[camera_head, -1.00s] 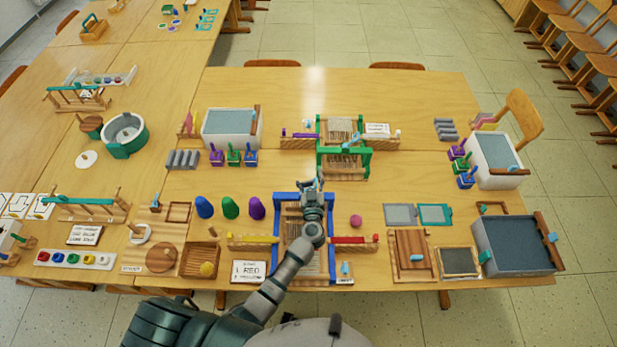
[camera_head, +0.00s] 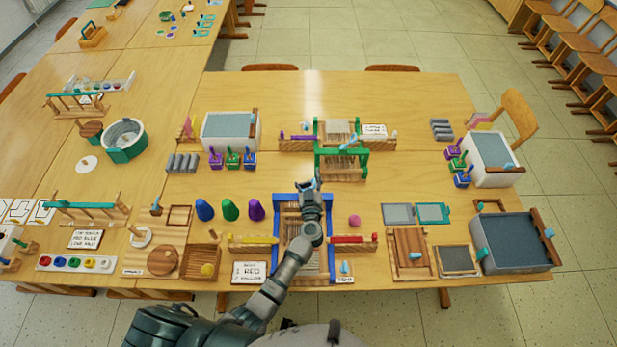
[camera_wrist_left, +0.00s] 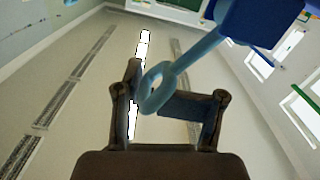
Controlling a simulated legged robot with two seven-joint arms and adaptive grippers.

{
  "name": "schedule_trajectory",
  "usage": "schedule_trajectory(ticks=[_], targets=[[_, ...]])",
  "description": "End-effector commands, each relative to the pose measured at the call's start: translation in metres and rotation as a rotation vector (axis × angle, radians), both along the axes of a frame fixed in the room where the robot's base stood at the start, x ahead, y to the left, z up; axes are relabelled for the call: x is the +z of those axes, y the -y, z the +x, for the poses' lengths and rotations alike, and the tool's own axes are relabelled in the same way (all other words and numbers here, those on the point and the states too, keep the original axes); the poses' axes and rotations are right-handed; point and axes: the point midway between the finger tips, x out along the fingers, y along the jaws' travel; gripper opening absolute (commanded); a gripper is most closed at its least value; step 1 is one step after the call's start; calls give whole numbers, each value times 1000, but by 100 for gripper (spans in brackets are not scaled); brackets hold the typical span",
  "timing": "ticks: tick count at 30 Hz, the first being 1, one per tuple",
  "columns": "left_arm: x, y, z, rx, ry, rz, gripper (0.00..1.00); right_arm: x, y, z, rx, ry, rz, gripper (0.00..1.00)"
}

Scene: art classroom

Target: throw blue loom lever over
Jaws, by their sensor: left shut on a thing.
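The blue loom (camera_head: 278,240) stands near the front middle of the table, partly covered by my left arm. Its lever is hard to make out in the head view. In the left wrist view, the light blue lever (camera_wrist_left: 190,62) has a looped end and runs up to a dark blue part of the loom (camera_wrist_left: 262,18). My left gripper (camera_head: 315,187) is over the loom's far bar. In the left wrist view, the left gripper (camera_wrist_left: 170,92) is shut on the lever, with the loop between its fingers. My right gripper is not in view.
A green loom (camera_head: 342,162) stands just behind. A yellow shuttle (camera_head: 252,239) and a red shuttle (camera_head: 350,239) flank the blue loom. A pink ball (camera_head: 354,221) and a purple cone (camera_head: 256,210) are close by.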

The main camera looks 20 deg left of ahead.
Motion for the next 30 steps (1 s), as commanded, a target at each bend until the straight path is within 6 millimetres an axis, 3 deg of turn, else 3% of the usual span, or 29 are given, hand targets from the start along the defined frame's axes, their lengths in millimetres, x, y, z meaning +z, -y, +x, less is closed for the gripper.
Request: schedule_trajectory(ticks=[1,27,28,30], targets=[[1,7,0,-15,3,-7,0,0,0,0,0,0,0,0],[1,5,0,-13,2,-6,0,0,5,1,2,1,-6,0],[1,5,0,-13,1,-6,37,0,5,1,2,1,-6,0],[0,4,0,-12,1,-5,39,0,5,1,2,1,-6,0]])
